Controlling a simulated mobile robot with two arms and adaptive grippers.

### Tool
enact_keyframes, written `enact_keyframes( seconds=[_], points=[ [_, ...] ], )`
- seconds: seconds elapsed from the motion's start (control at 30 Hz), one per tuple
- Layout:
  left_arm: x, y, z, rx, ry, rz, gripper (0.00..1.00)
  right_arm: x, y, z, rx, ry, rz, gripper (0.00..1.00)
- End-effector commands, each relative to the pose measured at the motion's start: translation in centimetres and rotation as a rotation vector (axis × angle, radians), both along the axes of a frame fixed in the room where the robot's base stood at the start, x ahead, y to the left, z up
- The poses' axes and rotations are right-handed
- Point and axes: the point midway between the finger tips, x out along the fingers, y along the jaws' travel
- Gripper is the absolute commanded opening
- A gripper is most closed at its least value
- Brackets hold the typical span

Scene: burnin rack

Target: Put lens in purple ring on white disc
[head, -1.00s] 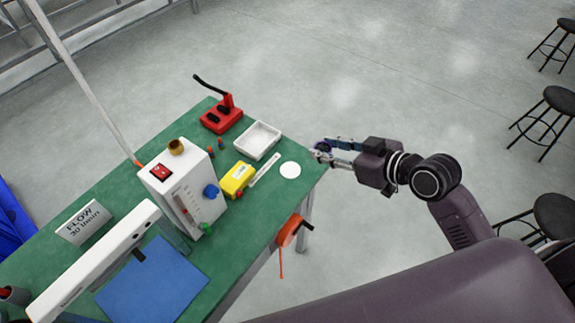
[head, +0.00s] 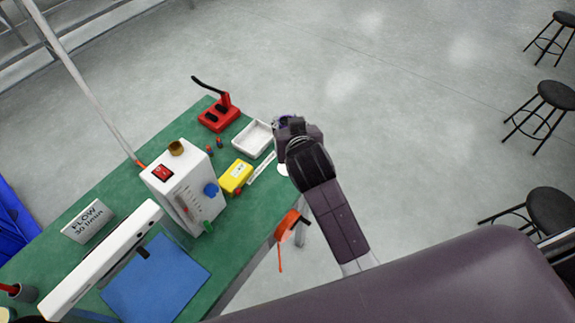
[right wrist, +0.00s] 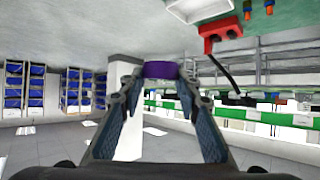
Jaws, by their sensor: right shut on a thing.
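The lens in the purple ring (right wrist: 160,69) is between the fingertips of my right gripper (right wrist: 158,80) in the right wrist view. In the head view my right gripper (head: 288,121) is over the bench's right end, and a bit of the purple ring shows at its fingers. The lens glass cannot be made out. The white disc (head: 283,170) lies on the green bench top near its right edge, mostly hidden by my right arm. My left gripper is not in view.
The green bench (head: 107,193) holds a white tray (head: 254,139), a red stand (head: 219,117), a yellow box (head: 235,177), a white flow unit (head: 185,190) and a blue mat (head: 160,285). An orange reel (head: 287,228) hangs at the front edge. Open floor and stools lie right.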

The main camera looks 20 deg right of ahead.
Motion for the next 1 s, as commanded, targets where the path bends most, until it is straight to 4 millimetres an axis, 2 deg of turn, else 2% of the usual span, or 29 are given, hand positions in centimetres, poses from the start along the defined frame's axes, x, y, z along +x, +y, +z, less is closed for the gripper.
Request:
enact_keyframes(
  seconds=[0.4, 0.5, 0.6, 0.77, 1.0],
  points=[
    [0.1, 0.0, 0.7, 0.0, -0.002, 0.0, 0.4, -0.3, 0.0, -11.1, -0.004, 0.01, 0.004, 0.18],
    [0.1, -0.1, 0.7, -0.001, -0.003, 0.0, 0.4, -0.2, 0.0, -13.1, -0.002, 0.006, 0.003, 0.18],
    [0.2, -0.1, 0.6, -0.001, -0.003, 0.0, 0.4, -0.1, 0.0, -14.5, -0.002, 0.004, 0.002, 0.18],
    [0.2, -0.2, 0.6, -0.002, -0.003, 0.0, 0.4, -0.1, 0.0, -15.5, 0.0, 0.003, 0.003, 0.18],
    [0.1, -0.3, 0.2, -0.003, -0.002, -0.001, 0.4, -0.1, -0.1, -18.6, -0.002, 0.003, 0.001, 0.18]
  ],
)
